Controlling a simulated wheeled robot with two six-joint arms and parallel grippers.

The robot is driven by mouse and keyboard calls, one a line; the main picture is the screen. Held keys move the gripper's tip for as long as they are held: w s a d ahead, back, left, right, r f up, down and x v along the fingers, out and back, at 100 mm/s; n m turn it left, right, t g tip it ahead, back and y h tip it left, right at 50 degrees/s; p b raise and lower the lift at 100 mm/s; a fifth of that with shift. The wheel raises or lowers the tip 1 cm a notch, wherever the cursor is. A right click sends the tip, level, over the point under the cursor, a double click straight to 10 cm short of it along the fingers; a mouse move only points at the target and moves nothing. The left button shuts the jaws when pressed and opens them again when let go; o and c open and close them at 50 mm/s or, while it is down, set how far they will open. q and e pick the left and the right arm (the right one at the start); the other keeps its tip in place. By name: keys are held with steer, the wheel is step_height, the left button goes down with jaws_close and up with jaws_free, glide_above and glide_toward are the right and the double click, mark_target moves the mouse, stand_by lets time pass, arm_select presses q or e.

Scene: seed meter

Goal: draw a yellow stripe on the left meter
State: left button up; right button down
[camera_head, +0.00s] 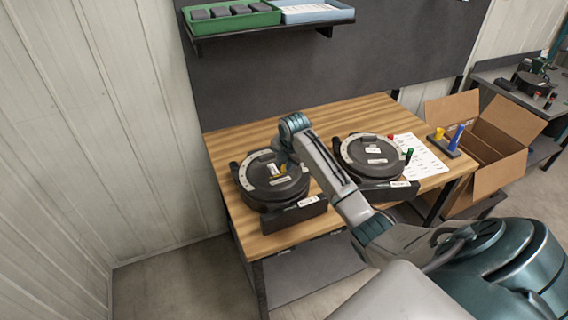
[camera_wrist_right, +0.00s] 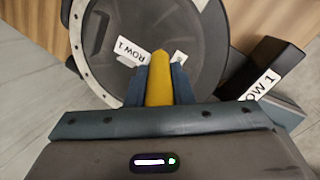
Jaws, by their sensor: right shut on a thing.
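The left meter (camera_head: 262,192) is a round dark disc unit with a pale rim band in a dark holder on the wooden table. It also shows in the wrist view (camera_wrist_right: 215,60), with "ROW 1" labels on its lid and holder. My right gripper (camera_head: 285,164) is over the lid. In the wrist view my right gripper (camera_wrist_right: 159,82) is shut on a yellow marker (camera_wrist_right: 159,88), its tip pointing at the lid between two white labels. Whether the tip touches the lid is unclear. My left gripper is out of view.
A similar right meter (camera_head: 352,154) stands beyond my right arm. Near it are a red marker (camera_head: 391,137), a green marker (camera_head: 408,157), a white sheet (camera_head: 425,162) and a block with blue and yellow handles (camera_head: 446,152). An open cardboard box (camera_head: 500,178) stands at the right.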

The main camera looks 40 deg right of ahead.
steer(key=shift+r, duration=3)
